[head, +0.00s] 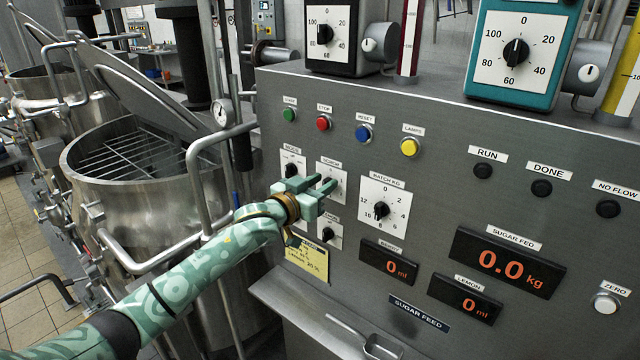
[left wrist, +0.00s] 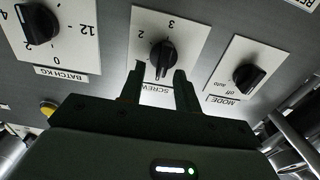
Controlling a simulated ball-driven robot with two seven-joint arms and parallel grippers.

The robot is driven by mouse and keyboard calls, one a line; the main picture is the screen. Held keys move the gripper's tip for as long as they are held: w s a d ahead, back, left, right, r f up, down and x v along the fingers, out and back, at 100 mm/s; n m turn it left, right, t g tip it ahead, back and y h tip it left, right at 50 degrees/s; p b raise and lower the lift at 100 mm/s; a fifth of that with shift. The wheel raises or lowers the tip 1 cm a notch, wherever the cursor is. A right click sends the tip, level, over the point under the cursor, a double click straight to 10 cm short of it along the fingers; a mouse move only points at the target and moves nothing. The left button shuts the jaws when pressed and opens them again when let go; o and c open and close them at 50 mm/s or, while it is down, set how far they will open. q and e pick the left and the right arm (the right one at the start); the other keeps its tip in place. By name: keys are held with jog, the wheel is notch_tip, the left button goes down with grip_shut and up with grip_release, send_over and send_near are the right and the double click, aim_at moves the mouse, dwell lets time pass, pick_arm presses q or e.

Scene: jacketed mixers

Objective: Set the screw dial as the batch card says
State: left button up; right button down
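The screw dial shows in the left wrist view as a black knob (left wrist: 162,56) on a white plate, upside down, with a 2 and a 3 legible. Which mark its pointer meets I cannot tell. In the head view only part of its white plate (head: 331,167) shows; my gripper hides the knob. My left gripper (head: 322,194) is open at the panel. In the left wrist view its two fingers (left wrist: 159,82) stand apart, near the knob's two sides, with no clear contact. The yellow batch card (head: 308,260) hangs below, partly covered; its writing is mostly too small to read.
Beside the screw dial are the mode dial (head: 292,168), the batch kg dial (head: 382,210) and a lower small dial (head: 328,234). Coloured buttons (head: 363,133) sit above. The sugar display (head: 505,262) reads 0.0 kg. A steel mixer (head: 130,200) with pipes stands at left.

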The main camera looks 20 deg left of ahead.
pick_arm(q)
grip_shut()
jog(key=shift+m, duration=0.3)
jog(key=shift+d+r+m+p, duration=0.1)
jog(key=shift+m+p, duration=0.55)
jog(key=shift+m, duration=0.15)
jog(key=shift+s+d+f+m+p, duration=0.1)
jog(key=shift+d+f+m+p, duration=0.3)
jog(key=shift+m, duration=3.2)
jog(key=shift+s+f+m+p, duration=0.15)
jog(key=shift+f+m, duration=0.45)
jog(key=shift+m, duration=3)
jog(key=shift+d+f+m+p, duration=0.25)
jog(key=shift+f+m, duration=0.25)
jog(key=shift+m, duration=3.1)
